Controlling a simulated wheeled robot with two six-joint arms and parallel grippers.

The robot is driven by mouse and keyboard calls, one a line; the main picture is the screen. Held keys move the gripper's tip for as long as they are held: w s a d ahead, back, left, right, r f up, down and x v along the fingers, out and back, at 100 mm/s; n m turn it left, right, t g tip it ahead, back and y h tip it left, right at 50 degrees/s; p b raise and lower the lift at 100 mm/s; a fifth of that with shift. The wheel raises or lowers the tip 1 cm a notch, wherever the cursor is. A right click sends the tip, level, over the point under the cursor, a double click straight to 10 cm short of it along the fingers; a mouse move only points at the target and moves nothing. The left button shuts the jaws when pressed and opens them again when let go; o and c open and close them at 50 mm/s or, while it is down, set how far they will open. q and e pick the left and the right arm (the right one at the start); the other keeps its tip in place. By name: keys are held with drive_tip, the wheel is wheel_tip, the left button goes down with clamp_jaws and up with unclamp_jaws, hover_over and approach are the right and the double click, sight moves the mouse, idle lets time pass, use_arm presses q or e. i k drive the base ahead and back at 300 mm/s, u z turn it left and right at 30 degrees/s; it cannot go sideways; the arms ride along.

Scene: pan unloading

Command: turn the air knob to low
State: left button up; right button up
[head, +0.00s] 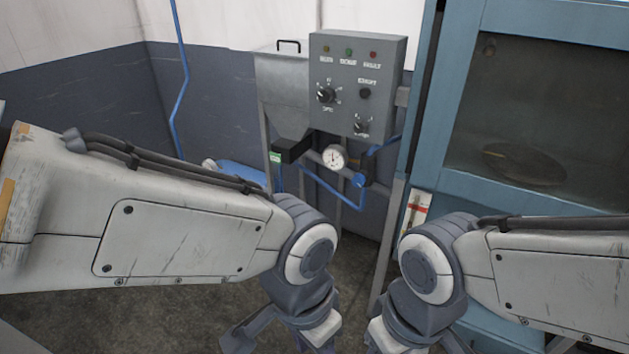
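A grey control box (362,62) is fixed to a metal stand at the upper middle of the head view. It has a larger black dial knob (326,95) at left, a smaller dial knob (361,126) at lower right and a round black button or knob (365,93). Their labels are too small to read, so I cannot tell which is the air knob or its setting. My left gripper (300,330) and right gripper (397,333) hang at the bottom edge, well below the box and touching none of its controls. Their fingertips are cut off or unclear.
A metal hopper (283,85) stands left of the box. A pressure gauge (334,157) and a blue regulator (360,180) with blue hose sit below. A blue cabinet with a dark window (545,110) stands close at right. Bare floor shows at lower left.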

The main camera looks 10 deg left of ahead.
sight(359, 180)
drive_tip(key=u, duration=0.85)
drive_tip(key=k, duration=1.15)
drive_tip(key=u, duration=1.35)
drive_tip(key=i, duration=1.25)
drive_tip(key=z, duration=0.85)
drive_tip(key=i, duration=0.75)
drive_tip(key=z, duration=1.2)
drive_tip(key=i, duration=0.3)
drive_tip(key=z, duration=0.25)
